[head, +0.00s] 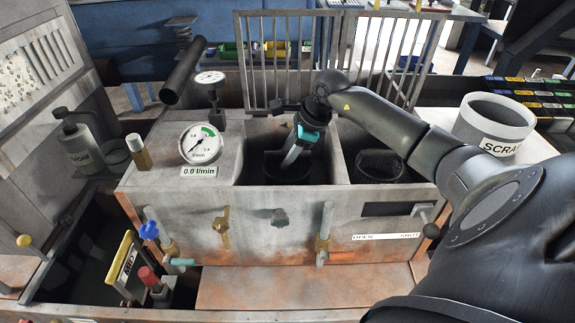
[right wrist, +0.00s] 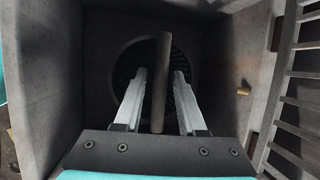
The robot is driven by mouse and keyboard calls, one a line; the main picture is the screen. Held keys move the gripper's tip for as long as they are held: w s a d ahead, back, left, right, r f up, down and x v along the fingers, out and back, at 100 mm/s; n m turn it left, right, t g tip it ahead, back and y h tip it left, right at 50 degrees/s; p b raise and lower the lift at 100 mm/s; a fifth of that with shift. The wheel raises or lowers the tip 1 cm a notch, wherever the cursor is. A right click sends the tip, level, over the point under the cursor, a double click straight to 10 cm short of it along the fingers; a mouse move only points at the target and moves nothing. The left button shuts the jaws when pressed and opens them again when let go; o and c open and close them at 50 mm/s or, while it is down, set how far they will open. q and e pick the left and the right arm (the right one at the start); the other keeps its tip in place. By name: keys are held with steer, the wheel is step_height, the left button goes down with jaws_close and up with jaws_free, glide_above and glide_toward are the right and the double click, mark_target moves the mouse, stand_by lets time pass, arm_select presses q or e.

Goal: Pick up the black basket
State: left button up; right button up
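A round black basket (head: 271,172) sits low in the middle compartment of the grey box. In the right wrist view its dark round mesh (right wrist: 122,70) shows below my fingers, partly hidden. My right gripper (head: 291,156) reaches down into that compartment, over the basket. In the right wrist view its two pale fingers (right wrist: 160,73) stand apart, one on each side of a grey upright bar (right wrist: 161,100). Gaps show between bar and fingers. Whether the bar is fixed to the basket is hard to tell. A second dark mesh basket (head: 380,164) sits in the right compartment. My left gripper is not in view.
Compartment walls (head: 339,160) stand close around my right gripper. Open barred gates (head: 276,60) rise behind. A flow gauge (head: 202,144) stands left, a grey bucket marked SCRAP (head: 493,122) right. Valves (head: 150,230) line the box's front.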

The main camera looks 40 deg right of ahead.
jaws_close()
stand_by(1.1)
